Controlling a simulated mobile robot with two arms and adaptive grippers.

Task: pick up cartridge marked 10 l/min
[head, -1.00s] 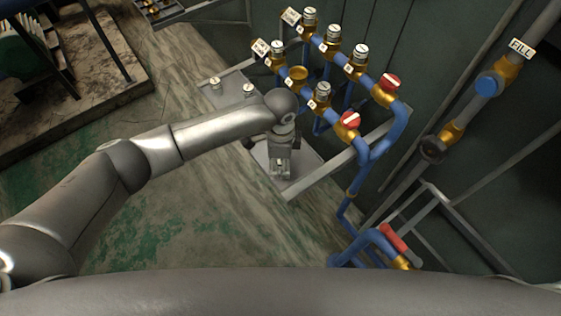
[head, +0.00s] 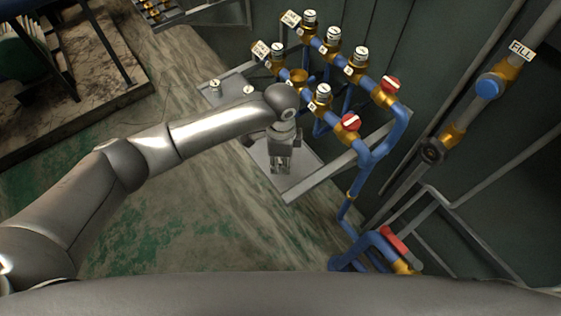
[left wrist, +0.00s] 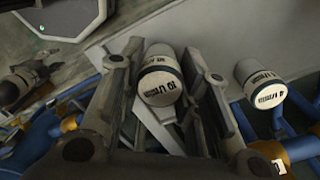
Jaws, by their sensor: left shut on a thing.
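My left gripper (head: 280,166) points down over the pale shelf (head: 305,170) in front of the pipework. In the left wrist view its two fingers (left wrist: 161,58) stand on either side of a white cartridge marked 10 l/min (left wrist: 162,86), with a dark band and lettering, and are shut on it. In the head view the gripper mostly hides this cartridge. I cannot tell whether it still touches the shelf. Another white cartridge, marked 4 l/min (left wrist: 261,84), stands to the right of the fingers in the left wrist view. My right gripper is not in view.
Two small white-topped cartridges (head: 215,86) (head: 249,91) stand at the shelf's left end. Behind are blue pipes with brass fittings, several white-topped cartridges (head: 333,36) and red-capped valves (head: 389,84). An open brass socket (head: 299,75) shows among them. A FILL pipe (head: 488,86) runs at right.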

